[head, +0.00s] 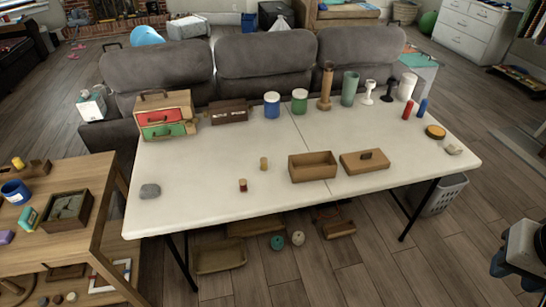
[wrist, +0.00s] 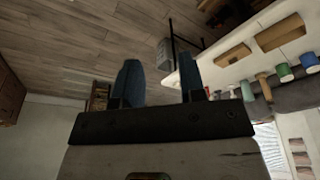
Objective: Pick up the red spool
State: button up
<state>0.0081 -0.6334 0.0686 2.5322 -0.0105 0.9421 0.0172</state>
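The red spool (head: 243,185) is a small upright spool with dark red thread and pale ends. It stands on the white folding table (head: 200,205) near the front edge, left of centre. A similar tan spool (head: 264,163) stands just behind it to the right. My gripper (head: 500,262) is at the right edge of the head view, off the table and far from the spool. In the wrist view my gripper (wrist: 158,65) has its two blue fingers apart with nothing between them. I cannot make out the red spool in the wrist view.
An open wooden box (head: 313,174) and its lid (head: 364,162) lie right of the spools. A grey stone (head: 150,191) lies to the left. A small drawer chest (head: 165,116), jars and holders line the back. A wooden side table (head: 85,235) stands left. The table around the spool is clear.

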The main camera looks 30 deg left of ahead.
jog(key=o, duration=0.4)
jog(key=shift+o, duration=0.2)
jog(key=shift+w, duration=0.1)
